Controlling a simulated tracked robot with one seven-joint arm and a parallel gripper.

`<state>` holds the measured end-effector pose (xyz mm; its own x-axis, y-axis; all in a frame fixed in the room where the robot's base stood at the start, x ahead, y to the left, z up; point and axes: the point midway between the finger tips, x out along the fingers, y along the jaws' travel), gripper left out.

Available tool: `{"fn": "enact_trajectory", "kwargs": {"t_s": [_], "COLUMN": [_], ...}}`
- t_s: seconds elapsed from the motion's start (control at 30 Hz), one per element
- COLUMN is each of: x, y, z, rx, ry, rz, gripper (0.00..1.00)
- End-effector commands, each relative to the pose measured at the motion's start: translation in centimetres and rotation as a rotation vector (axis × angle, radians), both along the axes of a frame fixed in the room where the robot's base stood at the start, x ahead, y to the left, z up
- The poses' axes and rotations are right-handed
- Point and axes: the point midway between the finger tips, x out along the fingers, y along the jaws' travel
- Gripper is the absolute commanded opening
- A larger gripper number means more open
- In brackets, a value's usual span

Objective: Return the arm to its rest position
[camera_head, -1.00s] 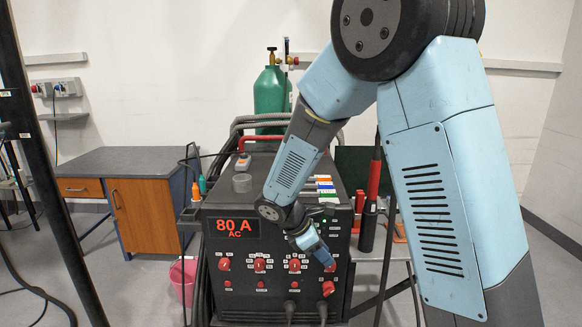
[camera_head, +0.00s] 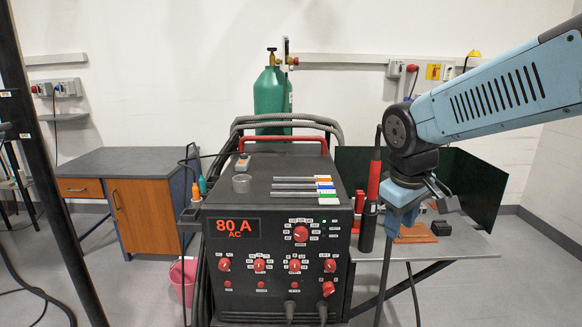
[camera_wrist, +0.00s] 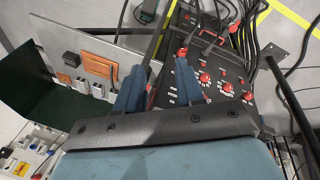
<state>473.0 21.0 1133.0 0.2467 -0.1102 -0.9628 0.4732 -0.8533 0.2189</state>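My arm reaches in from the right edge in the head view and bends down at the wrist. My gripper (camera_head: 391,228) hangs in front of the grey side table, to the right of the welding machine (camera_head: 278,216), apart from its panel. In the wrist view my gripper (camera_wrist: 158,82) shows two blue fingers spread apart, with nothing held between them. The machine's display (camera_head: 233,227) reads 80 A AC. Its red knobs also show in the wrist view, beyond the right finger.
A black cylinder (camera_head: 367,233) and a red-handled torch (camera_head: 374,178) stand close left of my gripper. A dark green screen (camera_head: 478,190) and orange-brown plates (camera_head: 415,233) are behind it on the table (camera_head: 465,246). A green gas bottle (camera_head: 271,98) stands behind the machine.

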Motion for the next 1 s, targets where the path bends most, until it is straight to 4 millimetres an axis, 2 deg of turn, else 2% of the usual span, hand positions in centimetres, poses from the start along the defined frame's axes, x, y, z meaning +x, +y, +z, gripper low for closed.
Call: {"fn": "enact_trajectory", "kwargs": {"t_s": [0.3,0.5,1.0], "x": [-5.5,-7.6,-8.2], "y": [-1.8,-2.1,-2.1], "z": [3.2,4.1,4.3], "rx": [0.192,0.272,0.297], "ry": [-0.175,-0.245,-0.264], "rz": [-0.308,-0.429,-0.465], "gripper": [0.37,0.37,0.37]}}
